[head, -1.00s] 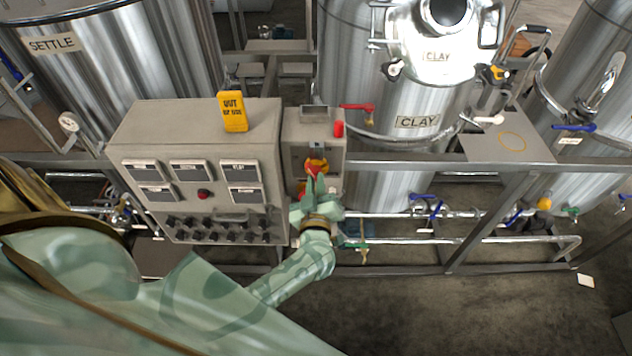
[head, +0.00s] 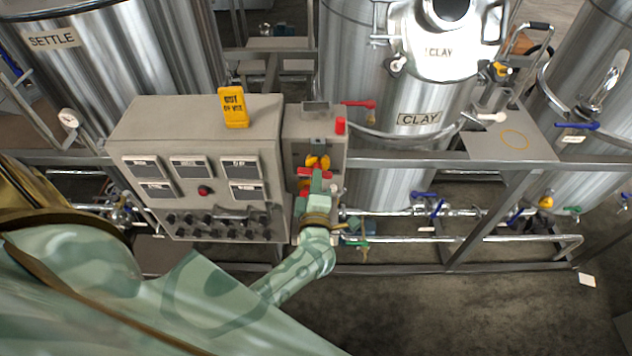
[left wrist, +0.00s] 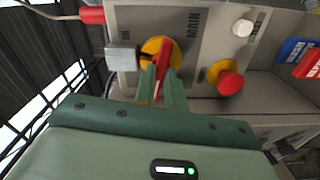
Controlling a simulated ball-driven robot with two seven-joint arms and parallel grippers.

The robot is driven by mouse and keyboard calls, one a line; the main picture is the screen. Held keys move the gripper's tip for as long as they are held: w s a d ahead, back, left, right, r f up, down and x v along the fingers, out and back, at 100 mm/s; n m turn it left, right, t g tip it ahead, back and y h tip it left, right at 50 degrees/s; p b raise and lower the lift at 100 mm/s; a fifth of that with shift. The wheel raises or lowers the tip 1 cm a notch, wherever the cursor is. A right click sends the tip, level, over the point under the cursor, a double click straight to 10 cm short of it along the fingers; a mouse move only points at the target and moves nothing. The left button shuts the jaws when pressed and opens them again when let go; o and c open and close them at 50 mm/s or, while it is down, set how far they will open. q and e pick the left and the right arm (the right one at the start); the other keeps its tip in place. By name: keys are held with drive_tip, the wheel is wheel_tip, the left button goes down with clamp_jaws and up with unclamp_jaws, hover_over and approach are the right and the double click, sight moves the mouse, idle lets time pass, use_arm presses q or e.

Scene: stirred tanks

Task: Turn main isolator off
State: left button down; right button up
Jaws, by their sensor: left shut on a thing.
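The main isolator (head: 318,161) is a yellow disc with a red handle on the small grey box right of the large control panel. In the left wrist view its yellow disc (left wrist: 152,46) is beside the word MAIN, and the red handle (left wrist: 161,72) lies between my fingers. My left gripper (head: 318,178) is at the isolator, shut on this handle; the fingers (left wrist: 161,88) also show in the left wrist view. The handle appears to lie roughly level across the box, in line with the lettering. Fingers and wrist hide part of it. My right gripper is not in view.
A red emergency-stop button (left wrist: 229,82) on yellow is close to my fingers. A white button (left wrist: 243,27) and a grey block (left wrist: 122,57) are on the same box.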

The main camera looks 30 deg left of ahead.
use_arm(q)
drive_tip(key=shift+f+n, duration=0.1)
drive_tip(key=shift+n, duration=1)
drive_tip(key=c, duration=1.5)
unclamp_jaws()
drive_tip(key=shift+w, duration=0.1)
drive_tip(key=shift+o, duration=0.2)
drive_tip(key=p+v, duration=0.1)
drive_tip(key=v, duration=1.1)
